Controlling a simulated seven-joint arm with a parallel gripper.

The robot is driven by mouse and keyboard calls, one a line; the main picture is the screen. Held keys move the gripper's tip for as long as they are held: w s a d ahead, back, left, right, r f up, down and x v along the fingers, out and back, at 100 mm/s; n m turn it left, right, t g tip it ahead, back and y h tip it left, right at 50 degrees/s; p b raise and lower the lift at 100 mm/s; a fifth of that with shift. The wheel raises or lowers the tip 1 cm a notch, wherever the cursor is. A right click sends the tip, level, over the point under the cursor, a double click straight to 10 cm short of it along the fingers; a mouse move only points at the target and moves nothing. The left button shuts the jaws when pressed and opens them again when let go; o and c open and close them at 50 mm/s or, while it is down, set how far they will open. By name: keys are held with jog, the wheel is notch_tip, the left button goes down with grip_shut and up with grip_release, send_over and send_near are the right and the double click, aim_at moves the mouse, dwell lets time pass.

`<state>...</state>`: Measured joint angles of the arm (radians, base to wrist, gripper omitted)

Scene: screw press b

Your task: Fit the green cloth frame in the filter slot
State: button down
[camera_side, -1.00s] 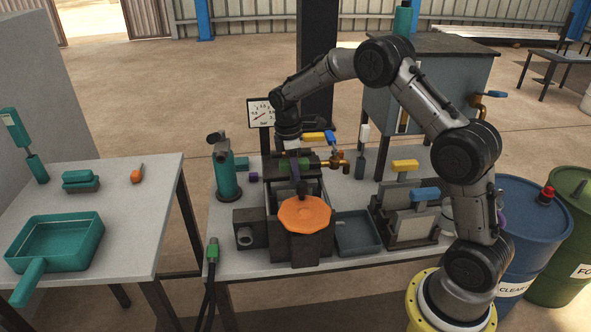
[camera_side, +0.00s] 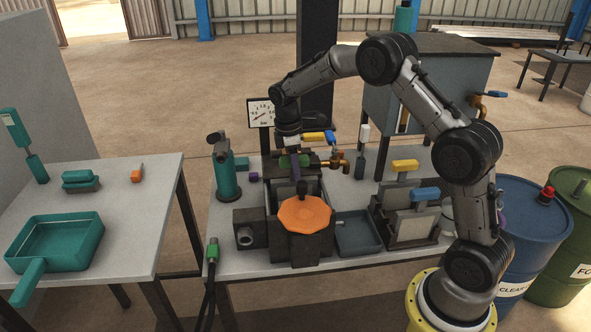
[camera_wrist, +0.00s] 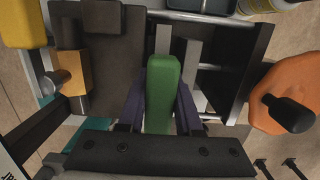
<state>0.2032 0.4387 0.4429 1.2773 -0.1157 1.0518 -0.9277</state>
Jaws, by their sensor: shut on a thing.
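The green handle of the cloth frame (camera_wrist: 160,92) is between the purple fingers of my gripper (camera_wrist: 158,108) in the wrist view. In the side view my gripper (camera_side: 295,172) points down over the press behind the orange handwheel, and the green handle (camera_side: 285,160) shows at its fingers. My gripper is shut on this handle. The body of the frame below the handle is mostly hidden. The press (camera_side: 312,247) has dark walls and rails, with its open bay under my gripper. The slot itself is hidden, so I cannot tell how far in the frame sits.
The orange handwheel (camera_side: 304,213) stands at the front of the press. A grey tray (camera_side: 358,232) and a rack with yellow-handled (camera_side: 405,166) and blue-handled (camera_side: 425,194) frames are to the right. Brass piping (camera_side: 338,162) and a gauge (camera_side: 262,113) are close behind.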

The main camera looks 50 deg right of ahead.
jog(key=shift+f, duration=0.55)
jog(key=c, duration=0.5)
grip_release()
jog(key=shift+f, duration=0.15)
jog(key=r, duration=0.4)
jog(key=a+r, duration=0.1)
jog(key=r, duration=0.4)
jog(key=w+r, duration=0.1)
jog(key=r, duration=0.4)
jog(key=shift+a, duration=0.15)
